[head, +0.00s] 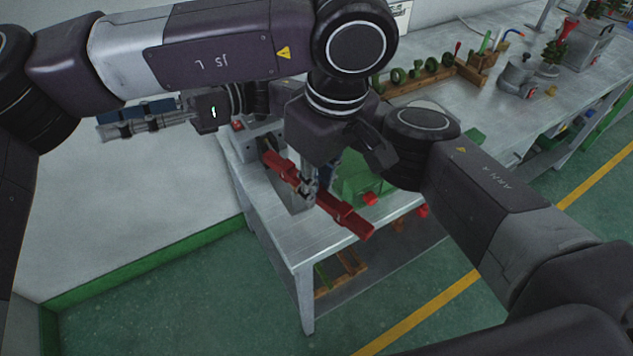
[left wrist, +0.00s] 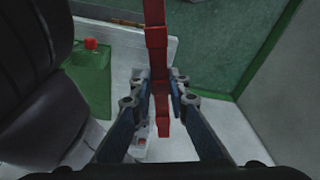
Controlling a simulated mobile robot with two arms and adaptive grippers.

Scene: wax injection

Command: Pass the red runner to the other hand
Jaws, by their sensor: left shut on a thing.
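The red runner (head: 345,216) is a long, notched red bar held slantwise above the front corner of the metal table. My left gripper (head: 308,188) is shut around its middle, with the bar sticking out on both sides. In the left wrist view the runner (left wrist: 157,45) passes lengthwise between the blue-padded fingers of my left gripper (left wrist: 161,88). My right gripper (head: 108,125) is to the left of the runner, apart from it, pointing left before the pale wall. It shows side-on, and its finger gap is unclear.
The metal table (head: 280,222) stands below the runner. A green box with a red knob (head: 370,199) is close on its right. A wooden rack with green round parts (head: 415,75) is at the back. My arms cover part of the table. Floor in front is clear.

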